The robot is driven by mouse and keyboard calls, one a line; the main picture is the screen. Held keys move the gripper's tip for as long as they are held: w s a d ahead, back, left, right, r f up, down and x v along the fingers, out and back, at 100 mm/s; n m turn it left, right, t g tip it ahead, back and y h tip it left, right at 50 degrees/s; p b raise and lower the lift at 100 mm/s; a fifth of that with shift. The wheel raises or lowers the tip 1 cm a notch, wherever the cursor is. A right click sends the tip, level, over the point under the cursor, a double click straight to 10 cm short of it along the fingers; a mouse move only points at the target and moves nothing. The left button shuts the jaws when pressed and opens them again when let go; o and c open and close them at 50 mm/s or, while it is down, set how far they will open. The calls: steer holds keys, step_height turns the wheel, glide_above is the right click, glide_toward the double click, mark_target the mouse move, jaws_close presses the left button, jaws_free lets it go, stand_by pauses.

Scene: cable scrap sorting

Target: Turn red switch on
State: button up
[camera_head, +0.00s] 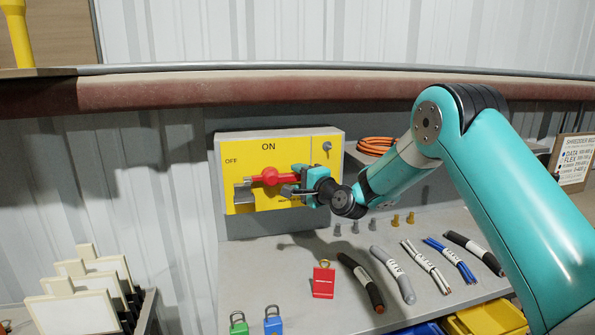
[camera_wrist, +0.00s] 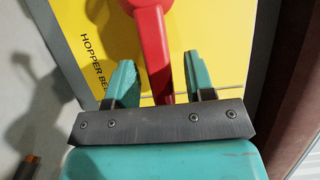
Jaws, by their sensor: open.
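The red switch (camera_head: 270,176) is on the front of a yellow panel box (camera_head: 240,150). Its lever lies roughly level, with its round hub on the left and its arm reaching right to my gripper. "ON" is printed at the panel's top and "OFF" at its upper left. My gripper (camera_head: 293,182) is at the panel, at the lever's right end. In the wrist view the red lever (camera_wrist: 152,40) runs between my two teal fingers (camera_wrist: 160,68). The fingers are apart, with a gap on each side of the lever. The lever's far end is hidden behind my gripper's dark plate.
Below is a grey shelf (camera_head: 255,265) with several cable pieces, a red tag (camera_head: 323,282), and green (camera_head: 238,323) and blue (camera_head: 273,320) padlocks. An orange cable coil (camera_head: 376,145) lies right of the box. A beam (camera_head: 180,97) crosses above the box.

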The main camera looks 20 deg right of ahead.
steer(key=shift+w+a, duration=0.25)
steer(key=shift+w, duration=0.3)
jaws_close()
steer(key=shift+f, duration=0.1)
